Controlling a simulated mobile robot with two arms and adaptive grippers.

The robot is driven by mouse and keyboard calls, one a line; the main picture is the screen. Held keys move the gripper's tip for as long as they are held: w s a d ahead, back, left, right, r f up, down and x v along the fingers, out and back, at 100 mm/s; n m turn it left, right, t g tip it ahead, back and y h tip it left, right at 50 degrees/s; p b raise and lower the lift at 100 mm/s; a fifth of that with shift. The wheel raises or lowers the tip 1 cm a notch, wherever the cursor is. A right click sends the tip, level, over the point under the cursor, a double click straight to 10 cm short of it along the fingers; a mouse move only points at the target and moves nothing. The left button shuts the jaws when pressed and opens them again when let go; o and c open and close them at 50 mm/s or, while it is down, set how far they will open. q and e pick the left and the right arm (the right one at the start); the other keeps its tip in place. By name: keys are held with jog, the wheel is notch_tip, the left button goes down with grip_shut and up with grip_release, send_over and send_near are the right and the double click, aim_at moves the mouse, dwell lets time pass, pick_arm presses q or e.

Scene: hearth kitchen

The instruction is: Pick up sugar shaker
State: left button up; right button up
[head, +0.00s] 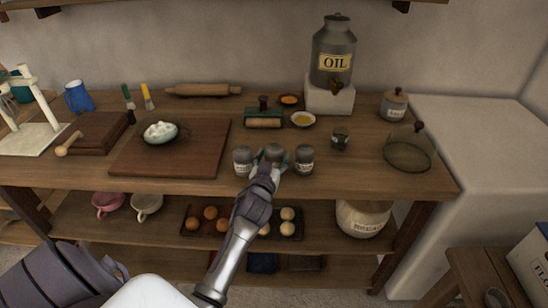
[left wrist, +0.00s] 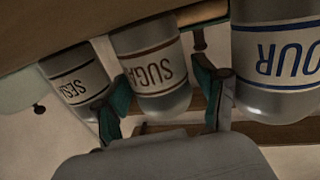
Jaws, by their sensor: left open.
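The sugar shaker (head: 275,152) is the middle one of three small jars near the front edge of the wooden table. In the left wrist view the sugar shaker (left wrist: 154,68) shows upside down, its label reading SUGA with the end hidden. My left gripper (head: 269,166) is open in front of it. In the left wrist view, the teal-padded fingers of the gripper (left wrist: 165,105) stand on either side of the shaker. Whether they touch it I cannot tell. The gripper hides the shaker's lower part in the head view. My right gripper is not in view.
Jars stand close on both sides: one to the left (head: 242,162) and one to the right (head: 304,160). In the left wrist view one is labelled OUR (left wrist: 280,55), another SES (left wrist: 78,80). A cutting board (head: 205,160) lies left; a small dark cup (head: 340,139) stands right.

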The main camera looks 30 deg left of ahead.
pick_arm(q)
jog(key=shift+w+a, duration=0.1)
jog(key=shift+w, duration=0.25)
jog(key=shift+s, duration=0.1)
jog(key=c, duration=0.9)
jog(key=shift+c, duration=0.6)
jog(key=shift+r, duration=0.15)
